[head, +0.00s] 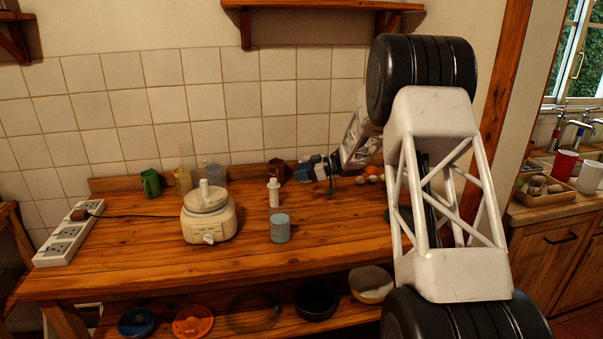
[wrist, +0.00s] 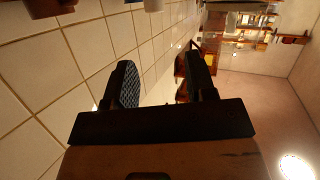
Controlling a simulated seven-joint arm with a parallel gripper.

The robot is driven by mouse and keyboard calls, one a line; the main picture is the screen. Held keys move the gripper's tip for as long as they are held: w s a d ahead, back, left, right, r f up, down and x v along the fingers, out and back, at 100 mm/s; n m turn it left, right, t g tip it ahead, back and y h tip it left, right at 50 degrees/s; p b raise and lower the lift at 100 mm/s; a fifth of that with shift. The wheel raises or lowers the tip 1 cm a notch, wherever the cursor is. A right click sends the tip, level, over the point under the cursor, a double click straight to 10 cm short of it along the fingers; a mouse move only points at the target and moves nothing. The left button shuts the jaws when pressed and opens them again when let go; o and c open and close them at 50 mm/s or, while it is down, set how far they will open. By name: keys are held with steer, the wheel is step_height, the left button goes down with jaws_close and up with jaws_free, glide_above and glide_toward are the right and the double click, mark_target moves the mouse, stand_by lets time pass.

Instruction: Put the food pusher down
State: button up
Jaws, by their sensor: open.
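A small white upright piece with a narrower top (head: 274,192), which looks like the food pusher, stands on the wooden table (head: 340,230) behind the blue-grey canister. The cream food processor (head: 206,215) stands to its left, with a short white post on its lid. My gripper (head: 322,172) is a little to the right of the white piece and above the table, apart from it. In the wrist view my gripper's two dark fingers (wrist: 160,80) are spread with nothing between them. The white piece cannot be made out in the wrist view.
A blue-grey canister (head: 280,229) stands in front. A green mug (head: 150,182), clear jug (head: 212,174) and brown mug (head: 276,170) line the tiled wall. Small round items (head: 372,173) lie behind my arm. A white power strip (head: 68,235) is at left. The front right table is clear.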

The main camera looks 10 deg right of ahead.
stand_by(0.3)
steer(key=s+r+m+t+h, duration=0.45)
steer(key=r+t+h, duration=0.2)
steer(key=r, duration=0.65)
steer(key=s+d+r+m+t+h, duration=0.1)
steer(key=s+r+m+h, duration=0.2)
steer(key=s, duration=0.4)
steer(key=s+d+r+m+h, duration=0.1)
steer(key=s+r+m+h, duration=0.2)
steer(key=s, duration=0.4)
steer(key=s+a+f+m+g, duration=0.1)
steer(key=s+a+f+g, duration=0.1)
steer(key=s, duration=1.4)
steer(key=s+a+f+m+g, duration=0.1)
steer(key=s+f+g, duration=0.3)
steer(key=s, duration=1.2)
steer(key=s+a+f+m+g, duration=0.2)
steer(key=s+f+g, duration=0.1)
steer(key=s, duration=1.3)
steer(key=shift+s+a+f+g+h, duration=0.25)
steer(key=shift+g+h, duration=0.2)
steer(key=shift+g, duration=0.4)
